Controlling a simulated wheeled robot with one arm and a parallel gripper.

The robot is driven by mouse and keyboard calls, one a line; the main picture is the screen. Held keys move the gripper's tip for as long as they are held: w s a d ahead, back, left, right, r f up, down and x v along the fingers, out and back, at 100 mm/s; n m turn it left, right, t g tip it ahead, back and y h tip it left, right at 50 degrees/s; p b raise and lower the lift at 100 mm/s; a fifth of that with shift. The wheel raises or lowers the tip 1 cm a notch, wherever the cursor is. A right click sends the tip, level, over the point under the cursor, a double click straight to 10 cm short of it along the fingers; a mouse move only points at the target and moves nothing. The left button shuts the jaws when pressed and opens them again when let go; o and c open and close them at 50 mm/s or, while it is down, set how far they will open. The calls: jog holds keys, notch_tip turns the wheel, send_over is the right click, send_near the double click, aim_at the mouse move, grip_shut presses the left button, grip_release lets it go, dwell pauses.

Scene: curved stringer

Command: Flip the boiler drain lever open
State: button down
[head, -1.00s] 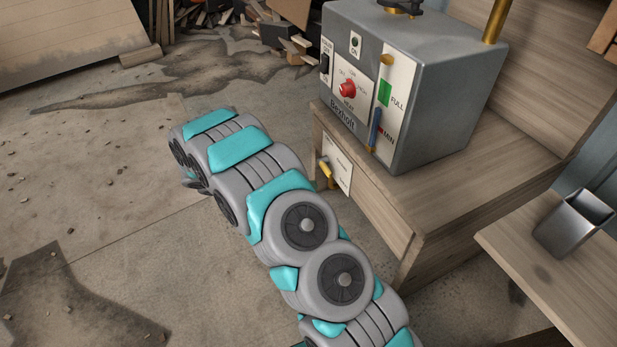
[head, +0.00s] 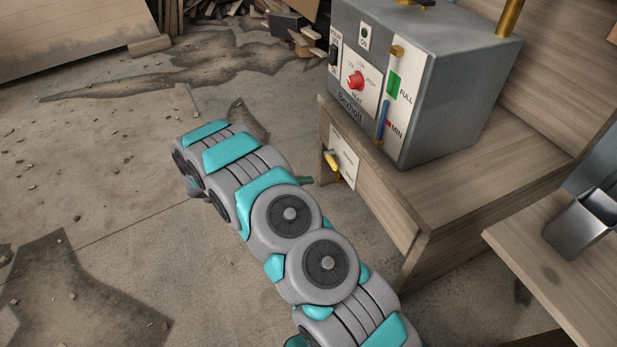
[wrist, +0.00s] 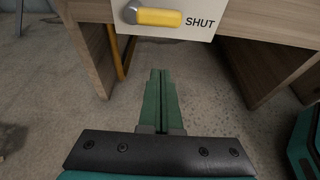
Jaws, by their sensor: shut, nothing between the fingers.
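The drain lever (head: 331,160) has a yellow handle and sits on a white plate (head: 345,158) on the front of the wooden stand, below the boiler (head: 440,85). In the wrist view the yellow lever (wrist: 158,17) lies level, pointing right toward the word SHUT, with its grey pivot at the left. My gripper (wrist: 160,72) has green fingers pressed together with nothing between them. Its tips show below the lever in the wrist view, apart from it in the picture. In the head view only the green fingertips (head: 305,181) show past my arm, lower left of the lever.
The wooden stand (head: 400,225) has legs on both sides of my fingers in the wrist view. A yellow pipe (wrist: 118,55) runs down left of the fingers. A metal container (head: 580,225) stands on a wooden surface at right. Open concrete floor lies left.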

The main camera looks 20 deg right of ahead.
aim_at(333, 160)
jog(key=x, duration=0.8)
jog(key=shift+r+b, duration=0.35)
jog(key=shift+r, duration=1.65)
jog(key=shift+r+p, duration=0.15)
jog(key=shift+p, duration=0.2)
